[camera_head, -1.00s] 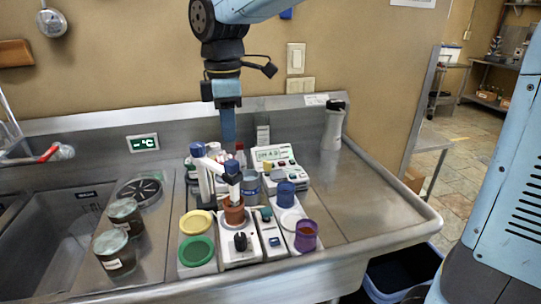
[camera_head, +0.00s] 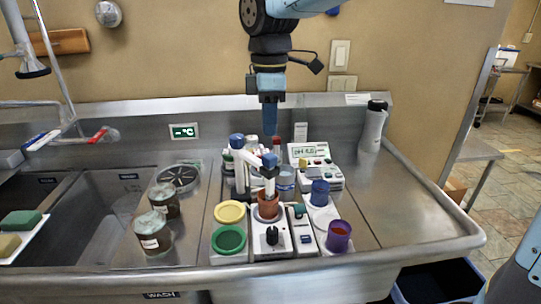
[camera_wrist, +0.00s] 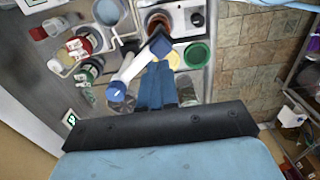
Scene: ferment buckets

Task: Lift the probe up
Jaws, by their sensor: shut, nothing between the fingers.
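The probe (camera_head: 269,173) has a blue head and hangs from the end of a white stand arm (camera_head: 252,153) over a brown cup (camera_head: 268,206). Its lower end is hidden in the cup. In the wrist view the blue probe head (camera_wrist: 160,45) shows at the arm's end, above the brown cup (camera_wrist: 157,18). My gripper (camera_head: 270,131) points down behind and above the stand, apart from the probe. Its blue fingers are shut and empty. In the wrist view the shut fingers (camera_wrist: 156,84) show beside the white arm.
A pH meter (camera_head: 312,154), a blue cup (camera_head: 320,192) and a purple cup (camera_head: 338,236) stand to the right. Yellow (camera_head: 229,211) and green (camera_head: 229,239) lids lie left. Two jars (camera_head: 153,232) stand near the sink.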

